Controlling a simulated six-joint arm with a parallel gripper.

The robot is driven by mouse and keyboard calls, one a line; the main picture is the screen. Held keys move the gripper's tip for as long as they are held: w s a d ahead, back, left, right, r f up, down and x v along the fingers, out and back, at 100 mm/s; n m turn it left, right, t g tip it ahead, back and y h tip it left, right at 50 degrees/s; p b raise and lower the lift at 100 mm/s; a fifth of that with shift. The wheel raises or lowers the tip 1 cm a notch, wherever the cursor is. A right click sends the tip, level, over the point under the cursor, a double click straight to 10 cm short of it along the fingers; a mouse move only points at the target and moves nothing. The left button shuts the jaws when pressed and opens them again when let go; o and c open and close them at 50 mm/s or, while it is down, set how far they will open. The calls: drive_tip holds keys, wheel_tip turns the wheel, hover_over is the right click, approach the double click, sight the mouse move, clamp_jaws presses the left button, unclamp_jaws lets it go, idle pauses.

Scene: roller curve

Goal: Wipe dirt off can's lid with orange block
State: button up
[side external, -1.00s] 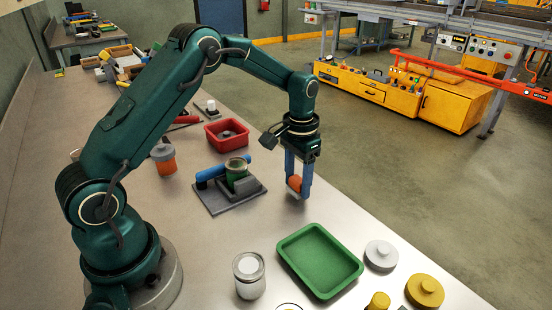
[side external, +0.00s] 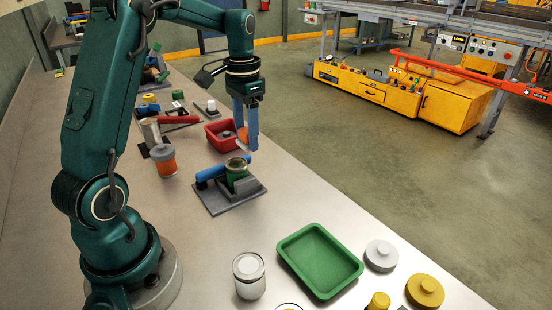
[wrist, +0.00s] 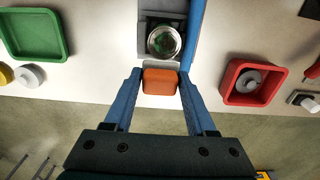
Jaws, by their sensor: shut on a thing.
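The orange block (wrist: 160,82) is pinched between the blue fingers of my gripper (wrist: 158,76). In the side view, my gripper (side external: 245,147) points down with the block (side external: 242,137) partly hidden by a finger. A green can (side external: 237,176) stands upright in a grey holder (side external: 225,204) with a blue bar (side external: 210,175). The block is raised, behind the can in the side view and apart from it. In the wrist view the can's round top (wrist: 164,42) lies just beyond the block, rimmed in silver with a dark greenish middle. Dirt on it cannot be made out clearly.
A red tray (side external: 214,141) holding a grey part is close beside my gripper. An orange jar (side external: 163,162) stands left of the holder. A green tray (side external: 320,260), a white can (side external: 249,277), and grey and yellow round parts are at the front. The bench between is clear.

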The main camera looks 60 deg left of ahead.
drive_tip(key=o, duration=0.6)
drive_tip(key=shift+c, duration=0.2)
drive_tip(key=c, duration=0.4)
